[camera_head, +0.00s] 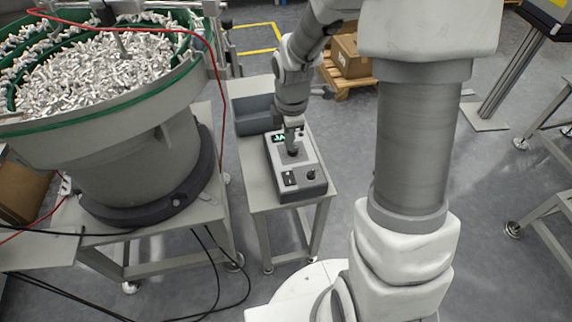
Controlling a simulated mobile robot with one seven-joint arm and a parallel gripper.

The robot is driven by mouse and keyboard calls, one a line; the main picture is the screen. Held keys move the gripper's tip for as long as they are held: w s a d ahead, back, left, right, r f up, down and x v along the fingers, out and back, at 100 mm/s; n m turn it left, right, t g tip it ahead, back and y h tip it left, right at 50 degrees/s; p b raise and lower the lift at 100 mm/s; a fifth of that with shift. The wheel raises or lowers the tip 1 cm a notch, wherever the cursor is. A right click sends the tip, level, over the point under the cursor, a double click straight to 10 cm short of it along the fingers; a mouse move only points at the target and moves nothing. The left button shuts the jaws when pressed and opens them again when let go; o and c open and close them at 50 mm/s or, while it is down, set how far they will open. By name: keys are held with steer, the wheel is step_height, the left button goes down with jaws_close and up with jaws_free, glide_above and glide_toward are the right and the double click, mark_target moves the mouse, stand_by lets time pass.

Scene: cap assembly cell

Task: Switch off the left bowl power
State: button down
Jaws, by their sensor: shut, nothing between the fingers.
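The left bowl feeder (130,150) stands on a metal table at the left, filled with small white parts. Its control box (310,179) sits on a narrow grey table in the middle. The box has a lit green display (279,138), a black switch (290,178) near its front left and a dark knob (311,174) to the right of that switch. The switch position is too small to read.
A dark grey bin (255,116) stands behind the control box on the narrow table (257,186). A red cable (219,85) hangs between bowl and table. Cardboard boxes (351,55) on a pallet stand behind. A metal frame (556,150) is at the right. Open floor lies between.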

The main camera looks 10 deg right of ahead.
mark_target(287, 175)
steer(key=f+b, duration=0.1)
steer(key=f, duration=0.3)
steer(key=w+f+b, duration=0.1)
steer(key=f, duration=0.4)
steer(key=f+b, duration=0.1)
steer(key=f, duration=0.4)
steer(key=shift+w, duration=0.3)
steer(key=shift+w+f+b, duration=0.1)
steer(key=shift+f+b, duration=0.2)
steer(key=shift+b, duration=0.2)
steer(key=shift+r, duration=0.15)
steer(key=shift+s, duration=0.2)
steer(key=shift+s+r, duration=0.1)
steer(key=shift+s, duration=0.6)
